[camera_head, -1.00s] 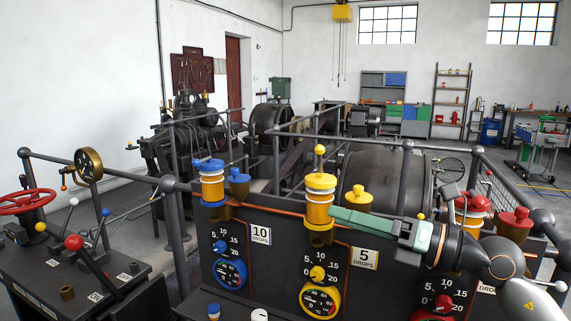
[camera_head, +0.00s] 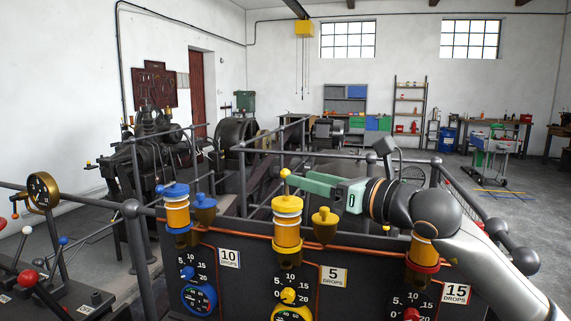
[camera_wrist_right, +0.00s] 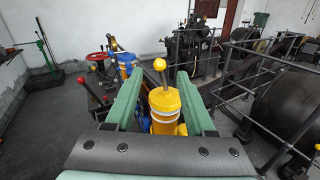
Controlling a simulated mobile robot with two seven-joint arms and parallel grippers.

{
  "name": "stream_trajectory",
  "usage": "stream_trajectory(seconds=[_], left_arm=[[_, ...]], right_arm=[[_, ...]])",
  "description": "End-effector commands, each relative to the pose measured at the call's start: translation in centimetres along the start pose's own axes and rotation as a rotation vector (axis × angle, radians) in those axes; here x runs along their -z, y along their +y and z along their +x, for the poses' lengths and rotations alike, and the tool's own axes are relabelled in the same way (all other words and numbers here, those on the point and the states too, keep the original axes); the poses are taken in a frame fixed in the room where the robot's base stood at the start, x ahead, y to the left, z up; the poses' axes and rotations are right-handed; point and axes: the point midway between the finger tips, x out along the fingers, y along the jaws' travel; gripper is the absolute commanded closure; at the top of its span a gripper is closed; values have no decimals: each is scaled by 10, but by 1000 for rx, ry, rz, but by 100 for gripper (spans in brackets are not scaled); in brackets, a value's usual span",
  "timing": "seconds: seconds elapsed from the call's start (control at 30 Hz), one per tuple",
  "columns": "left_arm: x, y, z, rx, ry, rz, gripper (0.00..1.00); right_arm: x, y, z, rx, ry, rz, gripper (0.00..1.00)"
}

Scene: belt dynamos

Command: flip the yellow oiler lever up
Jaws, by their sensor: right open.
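The yellow oiler (camera_head: 287,232) stands on the dark panel in the head view, above the "5 drops" dial group. Its yellow lever (camera_head: 286,186) stands up from the cap and ends in a ball. In the right wrist view the ball (camera_wrist_right: 160,64) shows between the green fingers, with the oiler's yellow cap (camera_wrist_right: 165,100) below. My right gripper (camera_head: 290,182) comes in from the right at the lever's height. In the right wrist view it (camera_wrist_right: 160,82) is open, with a finger on each side of the lever. Contact cannot be made out. My left gripper is out of view.
A blue oiler (camera_head: 177,212) stands to the left and a red-based one (camera_head: 422,260) to the right, partly behind my arm. A small yellow cup (camera_head: 325,225) is close beside the yellow oiler. Dark railings (camera_head: 243,185) run behind the panel.

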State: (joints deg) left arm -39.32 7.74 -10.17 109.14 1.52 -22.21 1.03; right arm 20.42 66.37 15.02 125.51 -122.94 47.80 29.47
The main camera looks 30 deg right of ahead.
Motion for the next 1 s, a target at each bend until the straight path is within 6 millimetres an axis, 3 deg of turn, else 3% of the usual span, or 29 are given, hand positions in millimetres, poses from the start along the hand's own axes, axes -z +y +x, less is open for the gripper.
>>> stream_trajectory(seconds=[0.5,0.9,1.0], left_arm=[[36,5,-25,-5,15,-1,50],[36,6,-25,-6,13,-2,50],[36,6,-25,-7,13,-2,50]], right_arm=[[-2,1,56,-2,0,3,46],[1,1,61,-2,1,-1,46],[1,1,60,-2,1,0,57]])
